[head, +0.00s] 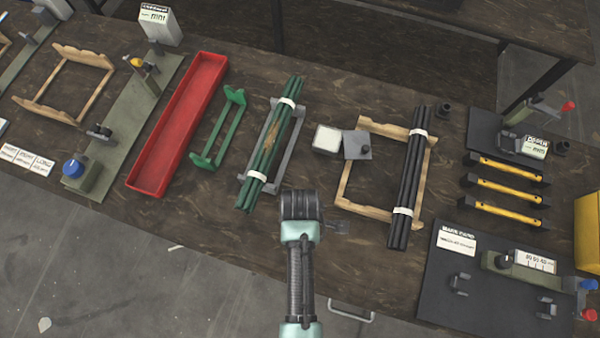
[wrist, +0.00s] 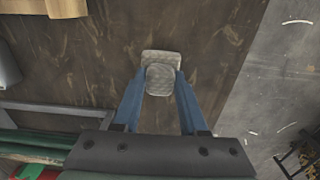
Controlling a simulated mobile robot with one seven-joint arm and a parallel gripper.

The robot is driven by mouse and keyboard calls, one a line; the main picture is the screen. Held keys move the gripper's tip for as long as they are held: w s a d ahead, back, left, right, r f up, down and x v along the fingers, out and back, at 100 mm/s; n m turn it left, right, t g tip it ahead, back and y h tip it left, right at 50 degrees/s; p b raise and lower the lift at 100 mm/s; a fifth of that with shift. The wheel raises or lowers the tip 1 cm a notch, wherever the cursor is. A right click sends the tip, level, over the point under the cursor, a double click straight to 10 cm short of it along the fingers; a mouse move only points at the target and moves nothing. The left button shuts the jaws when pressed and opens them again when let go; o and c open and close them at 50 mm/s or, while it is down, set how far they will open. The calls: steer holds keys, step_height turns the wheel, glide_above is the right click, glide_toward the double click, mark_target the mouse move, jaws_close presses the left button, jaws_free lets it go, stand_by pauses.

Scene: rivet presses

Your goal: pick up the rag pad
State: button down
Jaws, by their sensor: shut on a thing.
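The rag pad (wrist: 161,78) is a small, light grey, rounded pad with a woven look. In the wrist view it sits between the tips of the two blue fingers of my gripper (wrist: 161,88), which are shut on it from both sides. A second pale rounded patch shows just beyond it, and I cannot tell whether it is part of the same pad. In the head view my gripper (head: 328,226) is over the front part of the bench, and only a small greyish patch shows beside it. Whether the pad touches the bench is unclear.
A green rod bundle (head: 270,150) in a grey cradle stands just behind and left of my gripper. A dark rod bundle (head: 408,175) lies on a wooden cradle (head: 348,180) to the right. A white-topped tin (head: 327,138) with a grey lid (head: 357,145) is behind.

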step_height(320, 180, up, 10)
stand_by(0.7)
